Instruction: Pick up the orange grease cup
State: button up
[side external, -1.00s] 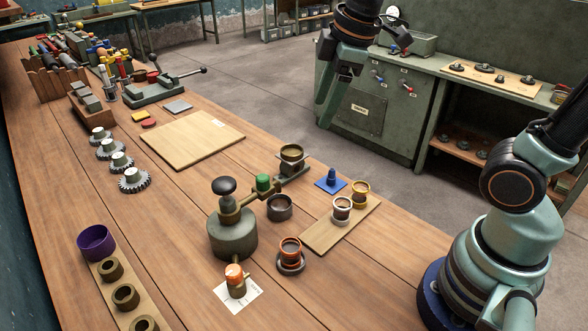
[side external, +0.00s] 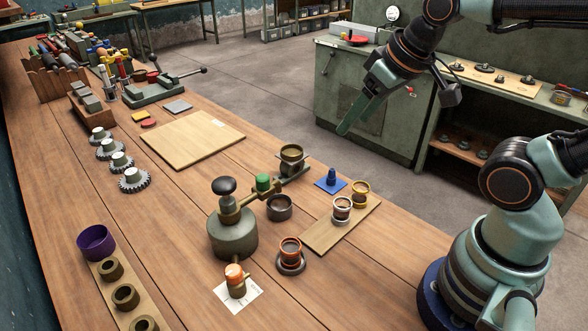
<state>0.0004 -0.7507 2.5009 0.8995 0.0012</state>
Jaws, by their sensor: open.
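An orange-rimmed cup (side external: 290,246) stands upright in a dark round dish (side external: 291,266) on the bench, right of the squat grey-green pot. Another small piece with an orange top and brownish body (side external: 237,280) stands on a white paper (side external: 252,301) at the front of the pot. My gripper (side external: 397,116) is open and empty, high up at the upper right. It is well away from both orange pieces, with a long green finger pointing down-left and a dark jaw on the right.
The grey-green pot (side external: 232,237) with a black knob and side arm stands close to the orange-rimmed cup. A wooden board (side external: 322,235) holds a white-rimmed cup (side external: 342,209) and a yellow-rimmed cup (side external: 360,194). A dark bowl (side external: 279,208) sits behind.

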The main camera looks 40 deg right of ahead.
dwell(0.4)
jog(key=o, duration=0.3)
jog(key=m+g, duration=0.6)
jog(key=m, duration=1.1)
send_over(290, 245)
notch_tip(290, 245, down, 10)
jog(key=f, duration=0.6)
jog(key=shift+s+d+f, duration=0.15)
jog(key=shift+d+f, duration=0.05)
jog(key=shift+d, duration=0.15)
jog(key=shift+a+f, duration=0.15)
jog(key=shift+f, duration=1.4)
jog(key=shift+a+f, duration=0.15)
jog(key=shift+f, duration=1.4)
